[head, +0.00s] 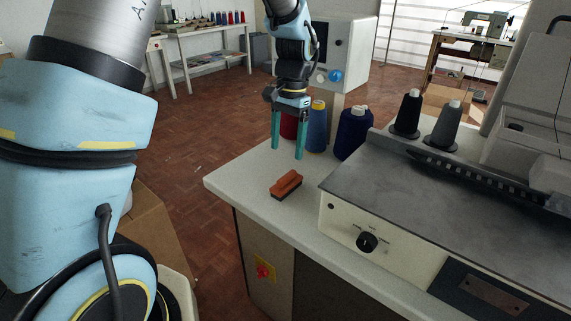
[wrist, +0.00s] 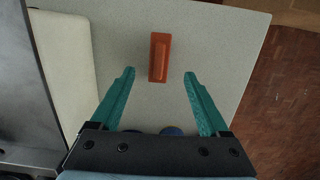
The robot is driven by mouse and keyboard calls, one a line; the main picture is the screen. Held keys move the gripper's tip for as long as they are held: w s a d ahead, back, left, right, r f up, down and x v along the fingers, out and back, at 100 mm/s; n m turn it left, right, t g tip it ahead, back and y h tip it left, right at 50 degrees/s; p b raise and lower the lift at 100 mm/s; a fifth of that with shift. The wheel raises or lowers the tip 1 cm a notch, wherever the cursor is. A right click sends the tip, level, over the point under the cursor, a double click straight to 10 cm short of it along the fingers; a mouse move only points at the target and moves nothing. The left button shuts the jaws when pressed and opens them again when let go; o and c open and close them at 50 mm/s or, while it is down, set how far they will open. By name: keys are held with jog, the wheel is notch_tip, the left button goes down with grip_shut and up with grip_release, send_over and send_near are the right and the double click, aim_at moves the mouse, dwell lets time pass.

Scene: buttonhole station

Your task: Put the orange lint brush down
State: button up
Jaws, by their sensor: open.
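The orange lint brush (head: 287,184) lies on the pale worktop (head: 240,182), near its left end and left of the grey-topped machine. In the wrist view the brush (wrist: 159,57) lies between and beyond the fingertips, with bare worktop around it. My gripper (head: 288,152) is open and empty, its teal fingers pointing down above the worktop. The fingers also show in the wrist view (wrist: 159,72), spread wide with a gap on each side of the brush. They do not touch it.
A red cone, a blue cone (head: 317,128) and a dark blue cone (head: 353,134) of thread stand behind the brush. The buttonhole machine (head: 440,170) fills the right side. The worktop's left edge is close to the brush, with brick-patterned floor (head: 190,140) beyond.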

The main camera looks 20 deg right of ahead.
jog(key=shift+w+r, duration=0.1)
jog(key=shift+r, duration=0.7)
jog(key=s+a+n+t+h, duration=0.1)
jog(key=s+a+n, duration=0.3)
jog(key=a+n, duration=0.7)
jog(key=a+t, duration=0.1)
jog(key=a, duration=1.8)
jog(key=shift+s+a+r, duration=0.15)
jog(key=shift+a+r, duration=0.05)
jog(key=shift+r, duration=0.1)
jog(key=shift+r+p, duration=0.3)
jog(key=shift+o, duration=0.3)
